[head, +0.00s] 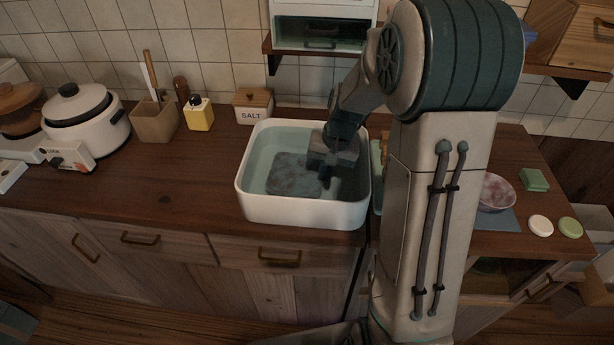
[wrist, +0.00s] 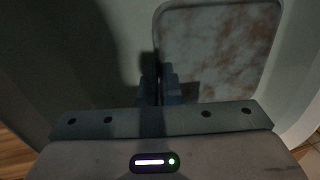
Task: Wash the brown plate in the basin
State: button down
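The basin (head: 300,211) is a white, square tub with pale green inner walls on the counter. A square plate (head: 290,176) with rounded corners lies in it, looking dull grey-blue and blotched in the head view. In the wrist view the plate (wrist: 222,40) is pale with brown stains. My gripper (head: 325,172) reaches down into the basin at the plate's right edge. In the wrist view its fingers (wrist: 160,90) are close together, with the plate's edge running between them. The fingertips are partly dark and hard to make out.
A salt box (head: 253,106) and a yellow bottle (head: 199,114) stand behind and left of the basin. A stained bowl (head: 495,193), a green sponge (head: 534,180) and two small discs lie right of my arm.

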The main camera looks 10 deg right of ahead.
jog(key=shift+s+d, duration=0.2)
jog(key=shift+d, duration=0.4)
jog(key=shift+s+d, duration=0.2)
jog(key=shift+d, duration=0.35)
notch_tip(320, 180, up, 12)
jog(key=p, duration=0.8)
jog(key=shift+f, duration=0.2)
dwell(0.6)
jog(key=shift+r+p, duration=1.5)
jog(key=shift+r, duration=0.5)
